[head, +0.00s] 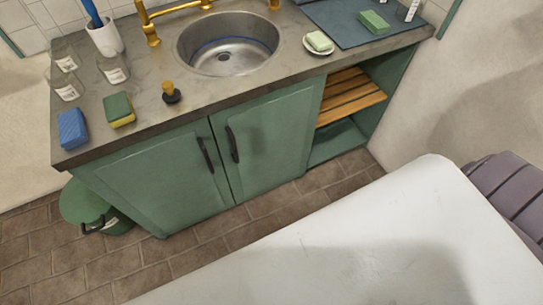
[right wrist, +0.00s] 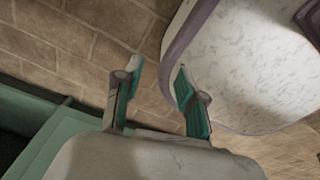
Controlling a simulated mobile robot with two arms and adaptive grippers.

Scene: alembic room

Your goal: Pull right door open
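A green cabinet under a sink counter has two doors, and both look closed. The right door (head: 268,140) has a dark vertical handle (head: 232,145) near its left edge. The left door (head: 165,182) has a similar dark handle (head: 205,155) close beside it. My right gripper (right wrist: 158,72) shows in the right wrist view with its two green-padded fingers apart and nothing between them. It is over the brick floor, with a green cabinet part at lower left and no handle in that view. Neither gripper shows in the head view.
An open shelf bay with wooden slats (head: 350,96) is right of the right door. A green bin (head: 92,208) stands at the cabinet's left end. The brick floor (head: 215,240) before the doors is clear. A pale, mauve-edged surface (right wrist: 235,75) lies right of my right gripper.

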